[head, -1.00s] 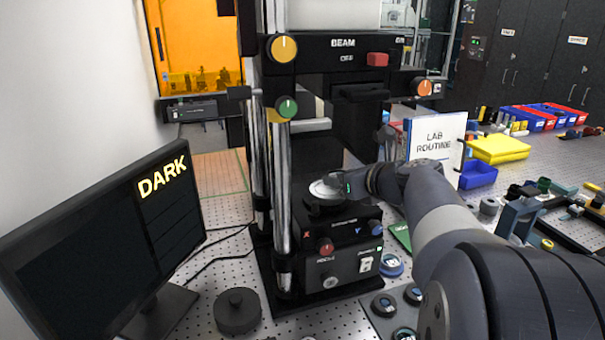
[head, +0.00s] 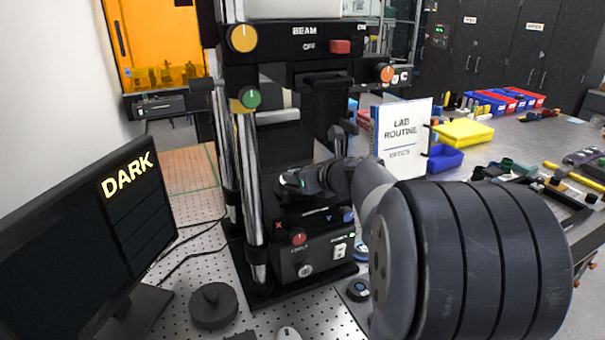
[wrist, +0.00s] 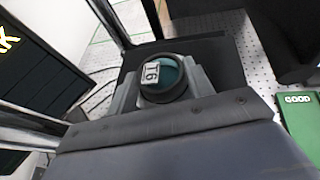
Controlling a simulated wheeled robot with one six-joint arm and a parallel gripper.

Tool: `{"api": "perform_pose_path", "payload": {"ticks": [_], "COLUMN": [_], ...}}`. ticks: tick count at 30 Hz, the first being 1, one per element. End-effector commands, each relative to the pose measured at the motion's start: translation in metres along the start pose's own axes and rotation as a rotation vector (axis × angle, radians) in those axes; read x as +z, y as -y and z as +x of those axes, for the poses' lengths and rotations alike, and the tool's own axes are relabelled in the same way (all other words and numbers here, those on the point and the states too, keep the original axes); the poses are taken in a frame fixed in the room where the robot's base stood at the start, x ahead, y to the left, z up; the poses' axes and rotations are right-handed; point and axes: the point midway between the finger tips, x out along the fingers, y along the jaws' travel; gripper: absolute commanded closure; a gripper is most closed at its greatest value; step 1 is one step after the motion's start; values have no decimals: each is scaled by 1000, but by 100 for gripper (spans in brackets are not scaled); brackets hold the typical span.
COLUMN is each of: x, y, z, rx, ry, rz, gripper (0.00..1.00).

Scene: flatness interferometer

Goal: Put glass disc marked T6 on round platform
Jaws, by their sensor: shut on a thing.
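The glass disc marked T6 (wrist: 165,76) is teal with a dark rim and a pale label. It sits between the grey jaws of my gripper (wrist: 160,84) in the wrist view, and the jaws are shut on it. In the head view my gripper (head: 295,182) is over the stage area of the black interferometer (head: 318,258), under the beam head. The round platform is hidden by my gripper and the disc there. I cannot tell whether the disc touches it.
Chrome columns (head: 250,190) stand close left of my gripper. A monitor (head: 95,240) reading DARK is at left. A dark round knobbed weight (head: 214,306) lies on the perforated table. A LAB ROUTINE sign (head: 403,138) and a yellow bin (head: 463,133) stand at right.

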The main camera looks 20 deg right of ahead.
Motion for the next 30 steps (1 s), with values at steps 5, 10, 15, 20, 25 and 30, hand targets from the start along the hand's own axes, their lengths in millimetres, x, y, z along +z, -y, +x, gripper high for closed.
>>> {"api": "perform_pose_path", "payload": {"ticks": [5,10,15,20,25,30], "x": [-1,-1,0,3,3,3], "y": [0,0,0,0,1,1], "z": [0,0,0,-6,-35,-73], "rx": [0,0,0,-1,-4,-5], "ry": [0,0,0,1,2,3], "rz": [0,0,0,0,-1,0], "gripper": [38,29,29,29,29,29]}}
